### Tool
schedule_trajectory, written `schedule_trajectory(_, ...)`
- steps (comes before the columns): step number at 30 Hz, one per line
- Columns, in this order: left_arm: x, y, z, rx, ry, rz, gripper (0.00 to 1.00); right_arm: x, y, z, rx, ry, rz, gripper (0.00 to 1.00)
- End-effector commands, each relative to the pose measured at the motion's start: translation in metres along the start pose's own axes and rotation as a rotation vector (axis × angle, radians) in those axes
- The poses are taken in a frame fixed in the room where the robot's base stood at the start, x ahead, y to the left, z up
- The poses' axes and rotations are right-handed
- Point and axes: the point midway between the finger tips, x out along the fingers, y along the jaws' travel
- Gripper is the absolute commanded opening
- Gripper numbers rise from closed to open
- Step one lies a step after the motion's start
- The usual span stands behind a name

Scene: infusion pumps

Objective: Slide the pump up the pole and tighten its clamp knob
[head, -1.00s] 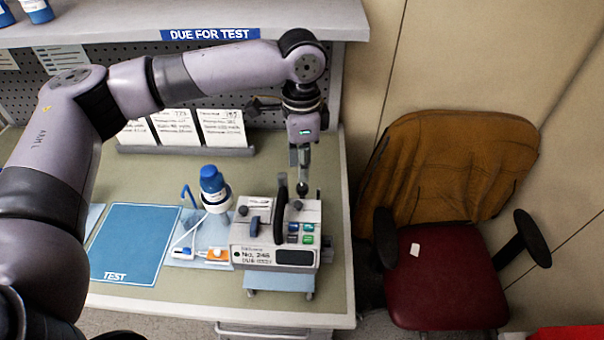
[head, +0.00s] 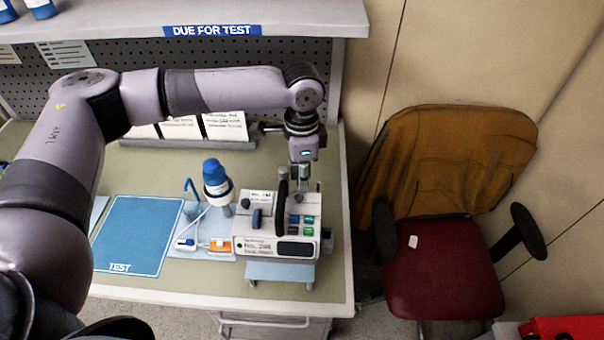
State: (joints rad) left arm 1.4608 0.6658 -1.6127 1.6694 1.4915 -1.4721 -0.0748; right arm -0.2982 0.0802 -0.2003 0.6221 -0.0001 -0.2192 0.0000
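The pump (head: 284,249) is a white box with a dark display, a label and green and blue keys, standing on the bench. A black upright handle (head: 282,198) rises from its top. A dark knob (head: 245,203) sits at its top left, and another dark part (head: 326,236) is at its right side. I cannot tell which is the clamp knob. I see no clear pole. My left gripper (head: 306,188) points down just right of the handle, at the pump's back edge. Its fingers are small and partly merged with the pump, so contact and opening are unclear. My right gripper is out of view.
A blue-capped bottle (head: 215,178), a white cable and an orange-and-white connector (head: 220,245) lie close left of the pump. A blue TEST mat (head: 137,235) is further left. Cards (head: 224,126) stand behind. A chair (head: 440,270) is right of the bench.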

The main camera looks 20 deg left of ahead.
Motion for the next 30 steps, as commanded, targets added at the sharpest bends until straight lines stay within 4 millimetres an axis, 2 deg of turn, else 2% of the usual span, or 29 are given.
schedule_trajectory(5,-0.0003,-0.0004,-0.0002,0.000,0.001,-0.001,0.00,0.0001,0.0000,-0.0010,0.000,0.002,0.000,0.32)
schedule_trajectory(11,-0.0001,-0.0003,-0.0004,0.017,0.001,-0.001,0.00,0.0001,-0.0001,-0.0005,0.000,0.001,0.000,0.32)
schedule_trajectory(19,-0.0001,-0.0002,-0.0008,0.176,0.002,0.000,0.00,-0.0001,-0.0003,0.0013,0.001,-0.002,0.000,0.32)
schedule_trajectory(28,-0.0010,-0.0010,-0.0009,0.188,0.002,-0.002,0.00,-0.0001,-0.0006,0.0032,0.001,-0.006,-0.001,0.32)
schedule_trajectory(29,-0.0010,-0.0010,-0.0009,0.188,0.002,-0.002,0.22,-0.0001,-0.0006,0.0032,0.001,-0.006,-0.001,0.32)
schedule_trajectory(30,-0.0010,-0.0010,-0.0009,0.188,0.002,-0.002,0.25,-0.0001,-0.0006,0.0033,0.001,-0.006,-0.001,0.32)
